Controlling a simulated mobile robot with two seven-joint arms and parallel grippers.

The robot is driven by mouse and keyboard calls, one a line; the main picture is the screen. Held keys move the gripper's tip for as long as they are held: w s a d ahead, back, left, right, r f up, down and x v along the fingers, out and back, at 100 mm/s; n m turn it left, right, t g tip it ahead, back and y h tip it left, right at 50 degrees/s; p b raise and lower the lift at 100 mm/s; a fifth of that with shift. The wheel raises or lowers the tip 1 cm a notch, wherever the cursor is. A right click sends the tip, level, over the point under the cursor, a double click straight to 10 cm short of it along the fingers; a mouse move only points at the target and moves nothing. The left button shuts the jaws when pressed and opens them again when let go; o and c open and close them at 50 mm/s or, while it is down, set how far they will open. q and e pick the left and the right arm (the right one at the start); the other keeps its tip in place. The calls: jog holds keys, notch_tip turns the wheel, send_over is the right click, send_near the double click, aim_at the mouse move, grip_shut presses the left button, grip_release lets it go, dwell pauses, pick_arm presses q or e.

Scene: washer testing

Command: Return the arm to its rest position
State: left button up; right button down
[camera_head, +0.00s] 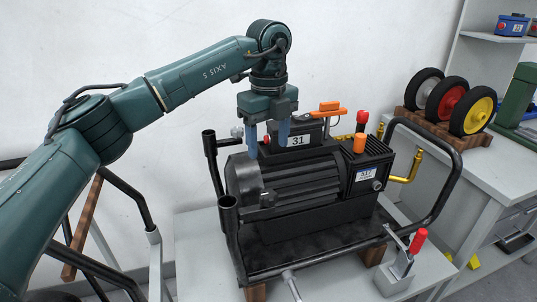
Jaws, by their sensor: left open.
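My left arm, dark green, comes in from the left and bends down over the black machine (295,190). My left gripper (268,140) points down with its two blue-grey fingers apart. It is at the top of the machine, beside the box marked 31 (297,141). Whether the fingers touch the machine or only overlap it in the picture, I cannot tell. My right gripper is not in this view.
The machine sits in a black tube frame (455,185) on a light table (200,260). A toggle clamp with a red handle (418,241) stands at its front right. Several wheels (452,100) stand on a wooden rack at the right. Pale wall space is free above.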

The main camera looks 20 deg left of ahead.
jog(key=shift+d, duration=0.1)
